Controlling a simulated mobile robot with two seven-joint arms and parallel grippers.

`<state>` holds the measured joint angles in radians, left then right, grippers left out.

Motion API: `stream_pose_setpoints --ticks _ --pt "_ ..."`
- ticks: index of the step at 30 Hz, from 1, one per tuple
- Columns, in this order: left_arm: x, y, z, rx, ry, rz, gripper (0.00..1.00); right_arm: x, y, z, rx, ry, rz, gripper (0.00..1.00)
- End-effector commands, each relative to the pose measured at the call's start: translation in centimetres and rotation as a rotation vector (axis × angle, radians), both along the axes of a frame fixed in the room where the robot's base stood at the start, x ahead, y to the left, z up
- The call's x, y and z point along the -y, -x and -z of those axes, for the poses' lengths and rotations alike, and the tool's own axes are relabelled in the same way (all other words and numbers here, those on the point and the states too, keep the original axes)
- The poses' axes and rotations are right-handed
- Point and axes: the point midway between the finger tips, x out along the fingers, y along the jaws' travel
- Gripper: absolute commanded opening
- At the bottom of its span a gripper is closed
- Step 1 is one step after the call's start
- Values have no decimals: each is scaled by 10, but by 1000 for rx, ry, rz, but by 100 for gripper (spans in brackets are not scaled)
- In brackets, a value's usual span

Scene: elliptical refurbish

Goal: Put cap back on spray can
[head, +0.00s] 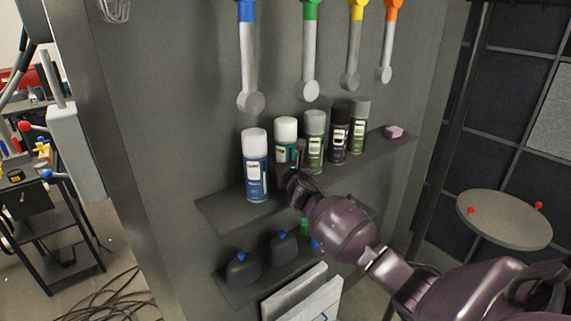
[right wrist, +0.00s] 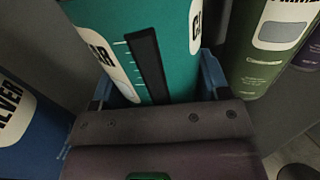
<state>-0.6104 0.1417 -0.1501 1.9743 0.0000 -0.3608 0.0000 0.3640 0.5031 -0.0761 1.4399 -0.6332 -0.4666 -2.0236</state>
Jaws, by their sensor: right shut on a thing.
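A teal spray can (head: 282,152) with a pale cap (head: 286,129) stands upright in a row of cans on the upper shelf. The cap appears to sit on top of the can. My right gripper (head: 296,172) reaches in from the right and is shut on the teal can. In the right wrist view, its blue fingers lie on both sides of the teal can (right wrist: 172,30); the can's top is out of that view. A blue can with a white cap (head: 255,165) stands to its left. A green can with a grey-green cap (head: 315,145) stands close on its right. My left gripper is not in view.
A dark purple can (head: 339,135) and another green can (head: 359,128) stand farther right, then a small pink block (head: 393,131). Tools with coloured handles hang above. The lower shelf (head: 243,290) holds dark bottles with blue tops. Neighbouring cans leave little side room.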

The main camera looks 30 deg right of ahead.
Motion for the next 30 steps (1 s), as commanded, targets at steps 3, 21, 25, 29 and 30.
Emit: stream_pose_setpoints --ticks 3,21,25,29,30 --pt "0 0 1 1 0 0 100 0 0 2 1 0 -1 36" --pt "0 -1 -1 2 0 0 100 -1 3 0 -1 1 0 94" --pt "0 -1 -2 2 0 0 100 -5 16 0 0 1 -1 94" --pt "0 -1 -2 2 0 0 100 -11 35 0 0 0 -1 94" --pt "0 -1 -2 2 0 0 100 -13 41 0 0 1 0 94"
